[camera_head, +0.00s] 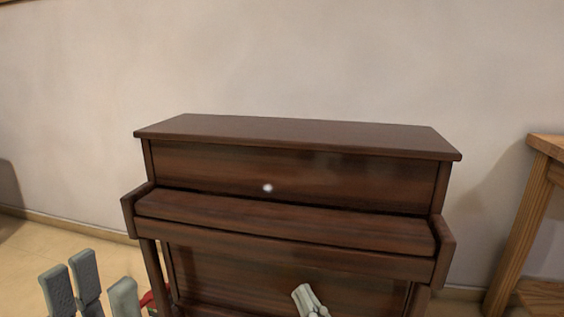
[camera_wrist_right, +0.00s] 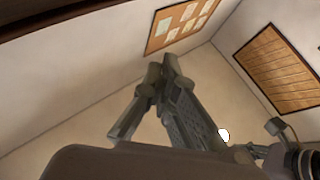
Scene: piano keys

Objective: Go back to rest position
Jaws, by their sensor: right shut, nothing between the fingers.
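A dark brown upright piano (camera_head: 290,165) stands against the wall in the head view. Its key lid (camera_head: 285,222) is down and no keys show. My left gripper (camera_head: 104,285) is at the bottom left, in front of and left of the piano. Its fingers point up and stand apart, with nothing between them. My right gripper (camera_head: 308,298) is at the bottom, in front of the piano's lower panel. Only its tip shows there. In the right wrist view its fingers (camera_wrist_right: 158,78) come together, shut and empty.
A wooden table (camera_head: 532,200) stands right of the piano. Something red, partly hidden, lies behind my left gripper. The right wrist view shows a pinboard with papers (camera_wrist_right: 182,22) and a slatted wooden panel (camera_wrist_right: 280,66) on the walls.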

